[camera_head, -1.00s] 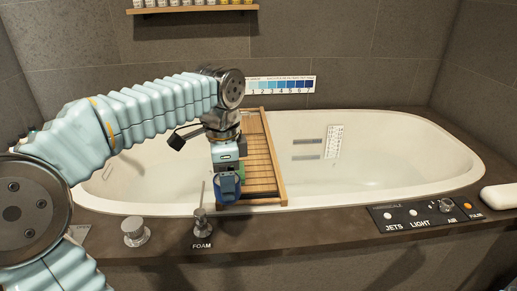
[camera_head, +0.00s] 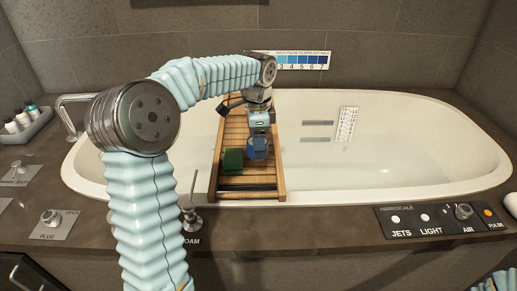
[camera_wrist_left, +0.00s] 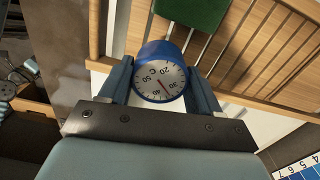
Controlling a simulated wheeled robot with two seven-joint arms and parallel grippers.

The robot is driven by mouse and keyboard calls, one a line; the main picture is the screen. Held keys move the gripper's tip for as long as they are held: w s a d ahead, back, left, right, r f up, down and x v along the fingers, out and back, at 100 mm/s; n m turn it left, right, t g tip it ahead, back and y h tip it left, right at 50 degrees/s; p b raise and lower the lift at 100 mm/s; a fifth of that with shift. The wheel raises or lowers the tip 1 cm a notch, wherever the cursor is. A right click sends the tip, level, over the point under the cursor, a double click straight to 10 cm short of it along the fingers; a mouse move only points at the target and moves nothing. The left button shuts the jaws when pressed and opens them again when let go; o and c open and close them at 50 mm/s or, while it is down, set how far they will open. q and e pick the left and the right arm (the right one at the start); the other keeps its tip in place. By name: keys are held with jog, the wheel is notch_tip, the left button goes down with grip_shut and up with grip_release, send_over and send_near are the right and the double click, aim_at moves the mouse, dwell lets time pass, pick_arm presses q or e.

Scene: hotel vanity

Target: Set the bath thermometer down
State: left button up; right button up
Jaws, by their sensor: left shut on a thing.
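The bath thermometer (camera_wrist_left: 160,80) is a blue round body with a white dial face. In the left wrist view it sits between the two fingers of my left gripper (camera_wrist_left: 160,88), which is shut on it. In the head view the blue thermometer (camera_head: 257,151) hangs under my left gripper (camera_head: 258,136), over the right half of the wooden bath tray. I cannot tell whether it touches the slats. My right gripper is not in view.
The slatted wooden tray (camera_head: 231,187) spans the white bathtub (camera_head: 400,160). A green block (camera_head: 232,161) lies on it, left of the thermometer. A control panel (camera_head: 440,218) and a FOAM knob (camera_head: 191,215) are on the front ledge.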

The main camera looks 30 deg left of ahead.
pick_arm(q)
jog(key=shift+w+a+f, duration=0.1)
jog(key=shift+w+f, duration=0.3)
jog(key=shift+f, duration=0.1)
jog(key=shift+w+f, duration=0.15)
jog(key=shift+f, duration=0.8)
jog(key=shift+w+f, duration=0.15)
jog(key=shift+f, duration=0.8)
jog(key=shift+f, duration=0.1)
jog(key=o, duration=1.2)
notch_tip(320, 180, up, 12)
jog(key=shift+r+p, duration=0.15)
jog(key=shift+p, duration=0.5)
